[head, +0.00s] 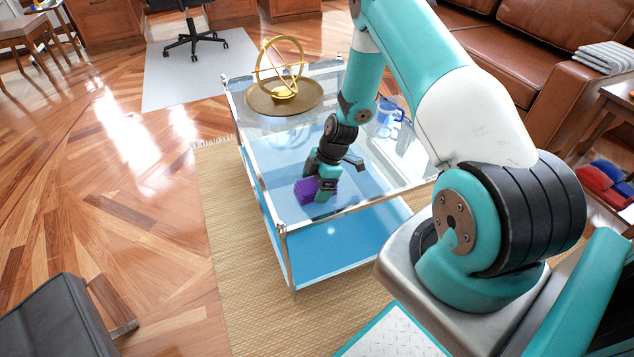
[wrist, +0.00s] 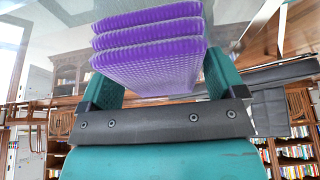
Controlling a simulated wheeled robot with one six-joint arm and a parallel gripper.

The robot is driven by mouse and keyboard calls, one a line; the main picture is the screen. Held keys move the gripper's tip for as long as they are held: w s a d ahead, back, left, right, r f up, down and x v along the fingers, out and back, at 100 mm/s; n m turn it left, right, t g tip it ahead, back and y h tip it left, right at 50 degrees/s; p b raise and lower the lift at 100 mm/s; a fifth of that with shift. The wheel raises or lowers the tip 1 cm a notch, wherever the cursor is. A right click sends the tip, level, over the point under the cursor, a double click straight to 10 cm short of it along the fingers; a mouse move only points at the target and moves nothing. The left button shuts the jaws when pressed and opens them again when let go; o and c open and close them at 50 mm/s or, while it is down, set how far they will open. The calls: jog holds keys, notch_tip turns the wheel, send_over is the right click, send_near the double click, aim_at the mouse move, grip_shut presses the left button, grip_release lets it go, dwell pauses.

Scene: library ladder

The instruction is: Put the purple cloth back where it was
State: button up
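The purple cloth (head: 306,191) is a small folded stack at the glass top of the trolley (head: 285,135), towards its near left side. My gripper (head: 320,187) points down with its fingers around the cloth. In the wrist view the cloth (wrist: 150,65) shows several stacked folds and fills the space between the two teal fingers, which appear to press on its sides. Whether the cloth rests on the glass or is slightly raised, I cannot tell. My arm hides part of the trolley's far right side.
A gold armillary sphere (head: 282,70) stands on a round brown tray (head: 262,103) at the trolley's far end. A blue jug (head: 388,118) is at the far right. A metal rail (head: 370,203) edges the trolley. The glass left of my gripper is clear.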

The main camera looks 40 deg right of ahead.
jog(key=shift+r+p, duration=0.3)
jog(key=shift+r, duration=0.1)
jog(key=p+v, duration=0.2)
jog(key=v, duration=0.9)
notch_tip(320, 180, up, 8)
jog(key=m, duration=0.1)
send_over(312, 186)
jog(key=s+a+r+m, duration=0.2)
jog(key=s+a+r, duration=0.1)
jog(key=a+r, duration=0.65)
jog(key=s+a+r+m, duration=0.1)
jog(key=s+a+r, duration=0.2)
jog(key=s, duration=0.3)
jog(key=s+a+r+m, duration=0.2)
jog(key=s+a+r, duration=0.2)
jog(key=s, duration=0.2)
jog(key=s+a+r+m+g, duration=0.1)
jog(key=s+a+r, duration=0.2)
jog(key=s, duration=0.3)
jog(key=shift+s+a+r+m, duration=0.35)
jog(key=shift+s+a+m, duration=0.05)
jog(key=shift+a, duration=0.4)
